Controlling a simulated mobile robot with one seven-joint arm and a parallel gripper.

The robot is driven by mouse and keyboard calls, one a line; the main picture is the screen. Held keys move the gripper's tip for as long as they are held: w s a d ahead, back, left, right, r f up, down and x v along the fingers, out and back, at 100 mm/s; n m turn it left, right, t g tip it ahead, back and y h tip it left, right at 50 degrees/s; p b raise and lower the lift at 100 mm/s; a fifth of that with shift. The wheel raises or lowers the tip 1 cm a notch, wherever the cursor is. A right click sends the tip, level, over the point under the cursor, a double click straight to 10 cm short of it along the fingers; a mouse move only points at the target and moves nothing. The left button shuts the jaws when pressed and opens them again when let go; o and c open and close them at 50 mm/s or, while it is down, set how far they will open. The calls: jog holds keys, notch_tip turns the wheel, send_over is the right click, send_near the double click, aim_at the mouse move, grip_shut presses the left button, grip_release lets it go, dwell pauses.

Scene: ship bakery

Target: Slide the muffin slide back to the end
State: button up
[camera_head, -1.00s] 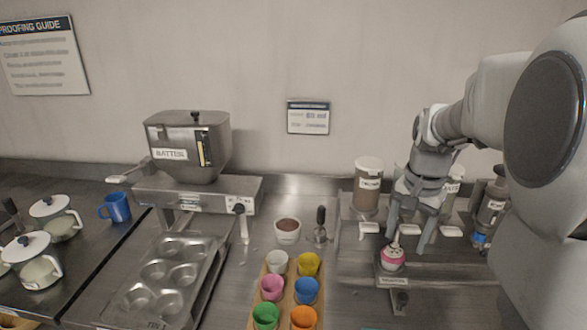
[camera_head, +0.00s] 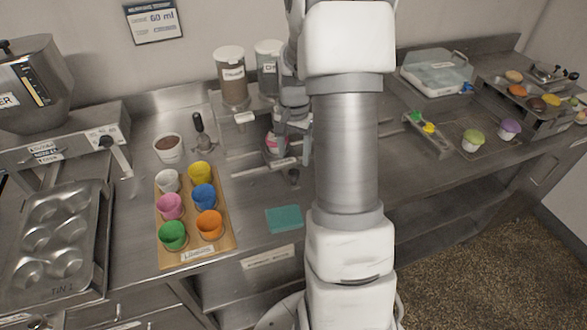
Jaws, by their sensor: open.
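The muffin slide (camera_head: 263,166) is a small labelled metal carriage low in front of the dispenser rack. A pink-and-white muffin (camera_head: 276,146) stands on it, close under my gripper. My gripper (camera_head: 291,144) is open and points down at the muffin, with one finger to its right. I cannot tell whether the fingers touch the muffin or the slide. My own arm hides the right part of the gripper and the middle of the rack, so the slide's track and its far end are largely hidden.
Dispenser jars (camera_head: 231,79) stand behind the slide. A wooden liner board (camera_head: 184,248) with coloured cups lies to the left, beside a muffin tin (camera_head: 93,240). A teal pad (camera_head: 285,219) lies in front. Decorated muffins (camera_head: 473,139) and a clear-lidded box (camera_head: 437,74) are at right.

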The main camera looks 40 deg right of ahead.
aim_at(294, 172)
notch_tip(294, 172, down, 6)
jog(key=shift+f, duration=0.25)
grip_shut()
dwell(0.4)
dwell(1.1)
